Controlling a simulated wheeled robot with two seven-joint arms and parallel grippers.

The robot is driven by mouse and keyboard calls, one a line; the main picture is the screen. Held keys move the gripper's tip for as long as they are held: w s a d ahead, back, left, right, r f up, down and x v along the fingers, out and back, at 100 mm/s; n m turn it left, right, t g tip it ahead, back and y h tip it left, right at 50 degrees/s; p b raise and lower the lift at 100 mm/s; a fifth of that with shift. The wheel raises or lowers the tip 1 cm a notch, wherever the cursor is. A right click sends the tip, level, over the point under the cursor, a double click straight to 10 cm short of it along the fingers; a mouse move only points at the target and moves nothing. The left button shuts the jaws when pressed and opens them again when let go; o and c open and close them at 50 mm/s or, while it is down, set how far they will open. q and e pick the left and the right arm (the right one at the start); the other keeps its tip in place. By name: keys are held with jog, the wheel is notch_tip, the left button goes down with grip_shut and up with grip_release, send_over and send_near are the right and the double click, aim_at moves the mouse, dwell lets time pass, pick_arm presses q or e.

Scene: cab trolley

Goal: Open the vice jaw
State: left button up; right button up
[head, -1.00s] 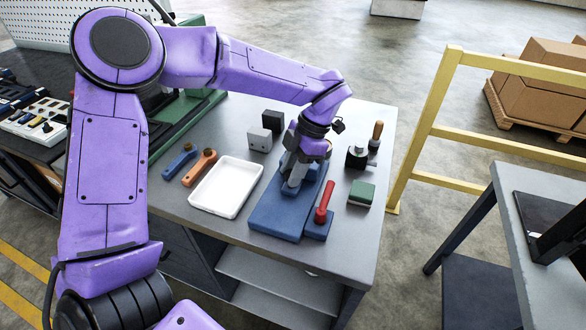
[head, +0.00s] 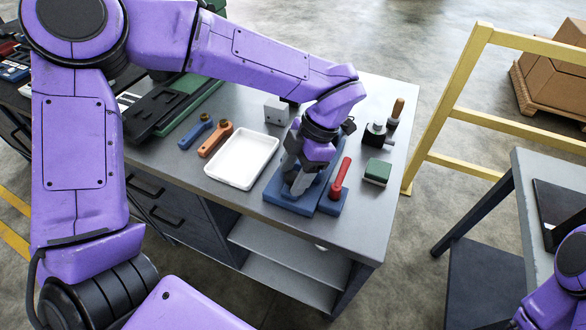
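The vice has a flat blue base (head: 278,197) on the grey workbench. A red handle (head: 340,177) stands tilted on a smaller blue block (head: 331,205) at its right side. My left gripper (head: 300,184) points down over the blue base, left of the red handle. Its grey fingers are low at the front part of the base. The gripper and wrist cover most of the vice, so the jaw and any contact are hidden. I cannot tell whether the fingers are open or closed on something. My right gripper is out of view; only part of that arm shows at bottom right.
A white tray (head: 209,172) lies left of the vice, with orange (head: 215,139) and blue (head: 196,132) tools beyond it. A grey block (head: 277,110) stands behind. A green-topped block (head: 377,170) and a black wooden-handled item (head: 376,134) stand right. A yellow rail (head: 452,112) is beyond.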

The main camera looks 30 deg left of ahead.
pick_arm(q)
jog(key=shift+r, duration=0.1)
jog(key=v, duration=1)
jog(key=shift+d+r, duration=0.15)
jog(key=shift+w, duration=0.1)
